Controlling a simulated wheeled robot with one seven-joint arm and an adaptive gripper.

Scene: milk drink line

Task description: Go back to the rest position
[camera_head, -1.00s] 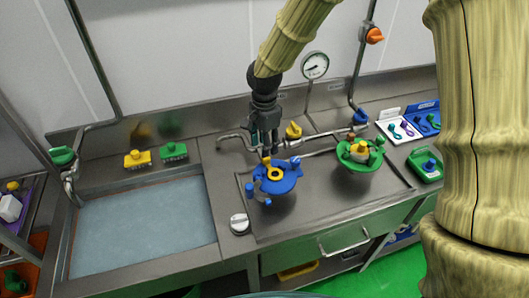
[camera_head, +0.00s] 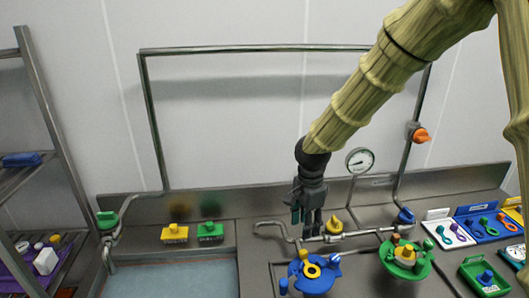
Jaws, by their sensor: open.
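My gripper (camera_head: 309,218) hangs from the end of my arm with its fingers pointing down and apart. It is open and empty. It is in the air over the back of the steel worktop, above and behind the blue round fitting (camera_head: 318,274) with a yellow ring on top. The green round fitting (camera_head: 406,260) with a yellow centre stands to the right, apart from the gripper. The gripper partly covers the pipe behind it.
A steel pipe (camera_head: 352,236) runs along the back of the worktop, with a yellow knob (camera_head: 334,224) beside it. A gauge (camera_head: 360,161) and an orange valve handle (camera_head: 420,135) are at the right. A water-filled sink (camera_head: 172,279) lies left. Trays (camera_head: 450,231) stand far right.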

